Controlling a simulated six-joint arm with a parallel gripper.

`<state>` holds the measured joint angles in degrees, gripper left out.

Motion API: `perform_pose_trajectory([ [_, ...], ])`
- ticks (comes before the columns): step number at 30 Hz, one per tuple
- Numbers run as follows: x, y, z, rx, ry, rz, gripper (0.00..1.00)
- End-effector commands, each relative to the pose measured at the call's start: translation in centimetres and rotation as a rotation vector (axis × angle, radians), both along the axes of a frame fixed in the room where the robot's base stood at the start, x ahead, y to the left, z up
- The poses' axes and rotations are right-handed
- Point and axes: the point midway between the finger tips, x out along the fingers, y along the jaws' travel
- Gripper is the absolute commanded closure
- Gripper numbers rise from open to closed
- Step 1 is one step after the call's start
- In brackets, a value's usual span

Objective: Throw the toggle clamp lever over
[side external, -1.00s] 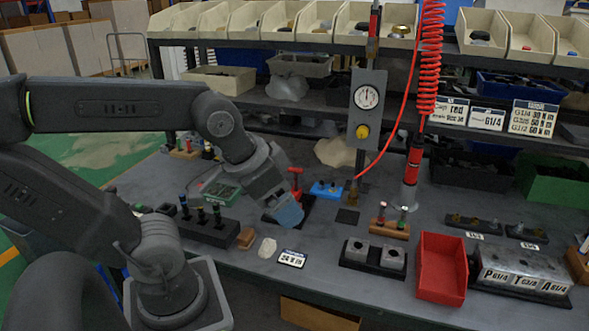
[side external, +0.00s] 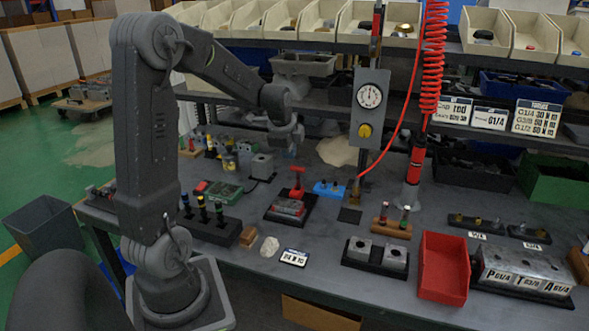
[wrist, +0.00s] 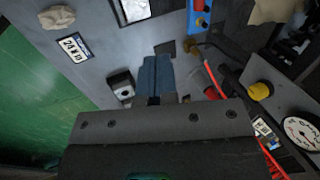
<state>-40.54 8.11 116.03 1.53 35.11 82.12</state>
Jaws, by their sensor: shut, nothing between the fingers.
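The toggle clamp has a red T-topped lever (side external: 297,182) that stands upright at the back of its dark base plate (side external: 272,218). A grey metal block with some red on it (side external: 288,208) sits on the plate in front of the lever. My gripper (side external: 290,152) is raised above and behind the clamp, apart from it. In the wrist view its blue fingers (wrist: 155,64) are together with nothing between them. Only part of the clamp's plate and block (wrist: 133,9) shows at the top edge there, and I cannot make out the lever.
A blue block with small knobs (side external: 328,189) stands right of the clamp. A gauge panel (side external: 368,108) and coiled red hose (side external: 431,60) rise behind. A rack of dark-handled tools (side external: 203,217) lies left, and a red bin (side external: 442,267) right. A torque label (side external: 293,257) lies in front.

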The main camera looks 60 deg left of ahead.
Motion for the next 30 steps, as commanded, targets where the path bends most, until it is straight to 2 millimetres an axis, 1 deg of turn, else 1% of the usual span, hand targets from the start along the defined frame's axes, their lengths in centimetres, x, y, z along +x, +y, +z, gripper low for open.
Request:
perform_pose_trajectory([
  [1, -0.1, 0.8, -0.5, 0.004, 0.010, -0.011, 1.00],
  [5, -0.1, 1.8, -0.9, 0.015, 0.022, -0.032, 1.00],
  [15, -0.1, 1.8, -1.0, 0.015, 0.024, -0.037, 1.00],
  [19, 0.1, 1.9, -1.8, 0.013, 0.025, -0.036, 1.00],
  [23, 0.5, 2.4, -3.7, 0.011, 0.027, -0.036, 1.00],
  [30, 1.8, 3.6, -8.4, 0.011, 0.027, -0.036, 1.00],
])
